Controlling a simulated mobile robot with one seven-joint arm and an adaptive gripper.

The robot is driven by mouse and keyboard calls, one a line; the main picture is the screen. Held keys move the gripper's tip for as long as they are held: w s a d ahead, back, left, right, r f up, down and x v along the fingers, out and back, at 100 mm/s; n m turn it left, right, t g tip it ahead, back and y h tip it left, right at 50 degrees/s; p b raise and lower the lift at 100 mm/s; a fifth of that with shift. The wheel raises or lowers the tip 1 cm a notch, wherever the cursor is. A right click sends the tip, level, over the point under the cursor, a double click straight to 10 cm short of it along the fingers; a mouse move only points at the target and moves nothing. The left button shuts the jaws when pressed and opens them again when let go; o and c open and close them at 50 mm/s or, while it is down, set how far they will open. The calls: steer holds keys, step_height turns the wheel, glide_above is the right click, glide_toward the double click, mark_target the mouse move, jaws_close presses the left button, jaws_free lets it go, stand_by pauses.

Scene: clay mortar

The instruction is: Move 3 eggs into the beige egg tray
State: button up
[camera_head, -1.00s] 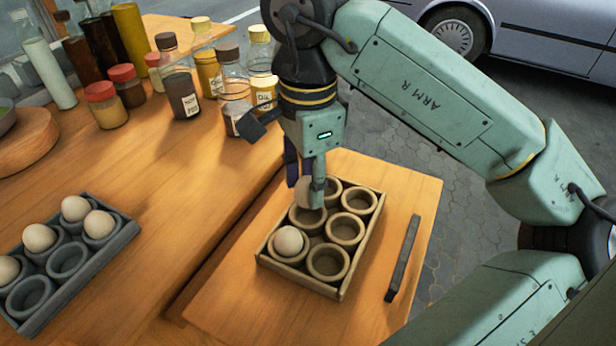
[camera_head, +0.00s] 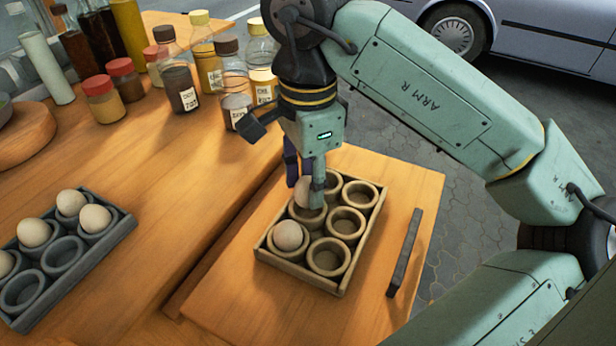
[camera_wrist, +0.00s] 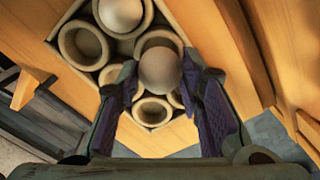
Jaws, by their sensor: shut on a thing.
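The beige egg tray (camera_head: 343,287) sits on the wooden board at the centre of the head view. One egg (camera_head: 288,236) rests in its near-left cup; it also shows at the top of the wrist view (camera_wrist: 120,14). My gripper (camera_head: 305,190) is shut on another egg (camera_wrist: 160,70) just above the middle cup on the tray's left side. The fingers partly hide this egg in the head view. The tray's other cups in view look empty. A dark grey egg tray (camera_head: 97,252) at the left holds several eggs, including one nearest the beige tray (camera_head: 95,218).
Several bottles and jars (camera_head: 182,88) stand at the back left, behind my gripper. A round wooden board (camera_head: 25,135) lies at the left edge. A dark handle (camera_head: 405,253) is on the right of the board. The counter between the trays is clear.

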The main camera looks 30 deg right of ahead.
mark_target(308, 179)
steer(key=shift+f+b, duration=1.3)
steer(key=shift+f, duration=0.25)
stand_by(0.4)
steer(key=o, duration=0.8)
steer(key=shift+c, duration=0.2)
step_height(308, 179, up, 8)
steer(key=shift+f, duration=0.2)
